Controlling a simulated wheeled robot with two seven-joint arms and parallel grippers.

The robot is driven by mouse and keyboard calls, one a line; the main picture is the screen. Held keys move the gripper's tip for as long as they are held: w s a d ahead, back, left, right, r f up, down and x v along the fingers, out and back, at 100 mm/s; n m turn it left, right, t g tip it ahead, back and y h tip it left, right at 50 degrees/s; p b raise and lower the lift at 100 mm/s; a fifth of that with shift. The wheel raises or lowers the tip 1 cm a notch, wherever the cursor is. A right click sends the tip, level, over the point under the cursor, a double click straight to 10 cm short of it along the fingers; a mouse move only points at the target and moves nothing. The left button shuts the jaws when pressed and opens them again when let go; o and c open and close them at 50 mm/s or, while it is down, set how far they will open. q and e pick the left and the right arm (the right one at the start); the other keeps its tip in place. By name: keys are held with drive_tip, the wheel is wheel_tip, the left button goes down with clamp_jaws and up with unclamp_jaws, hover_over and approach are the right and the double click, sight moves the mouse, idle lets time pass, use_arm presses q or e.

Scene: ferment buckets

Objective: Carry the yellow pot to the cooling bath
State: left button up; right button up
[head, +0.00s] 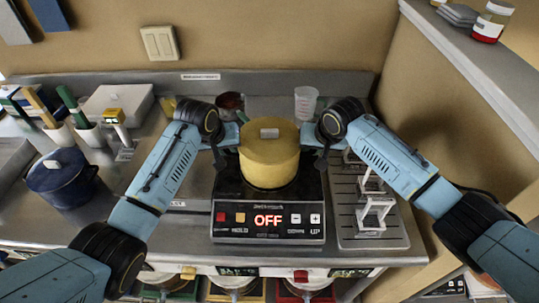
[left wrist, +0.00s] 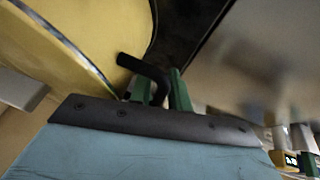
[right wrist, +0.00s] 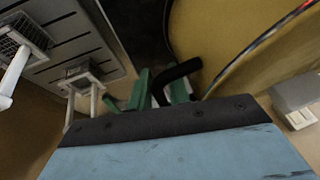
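The yellow pot (head: 269,165), lidded with a grey knob, stands upright on the black hot plate (head: 232,187), whose display reads OFF. My left gripper (head: 228,140) is at its left handle; in the left wrist view the green fingers (left wrist: 160,90) close on both sides of the black handle (left wrist: 143,68). My right gripper (head: 315,140) is at the right handle; in the right wrist view its green fingers (right wrist: 163,90) close on both sides of the black handle (right wrist: 183,70). I cannot clearly pick out the cooling bath.
A blue lidded pot (head: 62,178) stands at the left, near white cups with green- and yellow-handled tools. A slotted grey tray (head: 372,232) with wire stands lies right of the hot plate. A clear beaker (head: 305,102) and a dark red bowl (head: 230,104) stand behind. A wall rises at the right.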

use_arm(q)
clamp_jaws()
use_arm(e)
clamp_jaws()
idle(0.9)
use_arm(q)
drive_tip(key=shift+w+r, duration=0.1)
drive_tip(key=shift+r, duration=0.05)
use_arm(e)
drive_tip(key=shift+w+r, duration=0.15)
drive_tip(key=shift+r, duration=0.05)
